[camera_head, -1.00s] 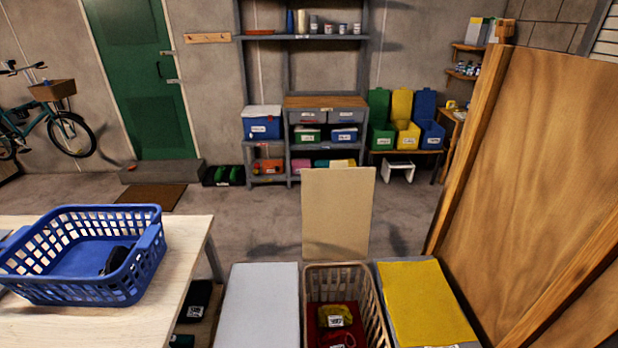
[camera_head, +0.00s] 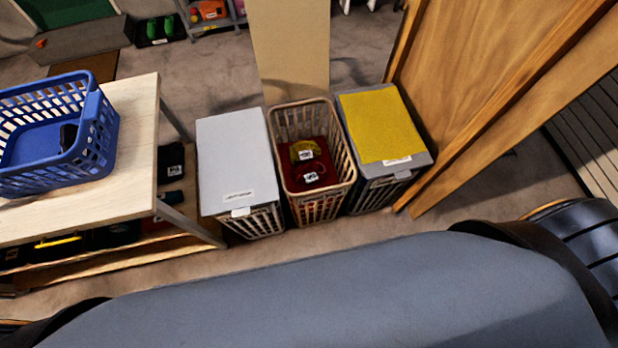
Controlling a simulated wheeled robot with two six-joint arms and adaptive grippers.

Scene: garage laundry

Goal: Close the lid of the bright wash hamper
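Three hampers stand side by side on the floor. The middle hamper (camera_head: 345,187) is a tan slatted basket with an open top; red and yellow cloth items with small labels (camera_head: 308,165) lie inside. A flat tan panel (camera_head: 290,50) stands upright at its back edge, like a raised lid; its top is cut off by the frame. The left hamper has a pale grey lid (camera_head: 233,155) lying shut. The right hamper has a yellow-topped lid (camera_head: 380,122) lying shut. Their label text is too small to read. Neither of my grippers is in view.
A pale wooden table (camera_head: 135,130) with a blue basket (camera_head: 105,140) stands left of the hampers. Large wooden boards (camera_head: 480,80) lean close on the right. A narrow strip of floor (camera_head: 310,238) lies in front of the hampers.

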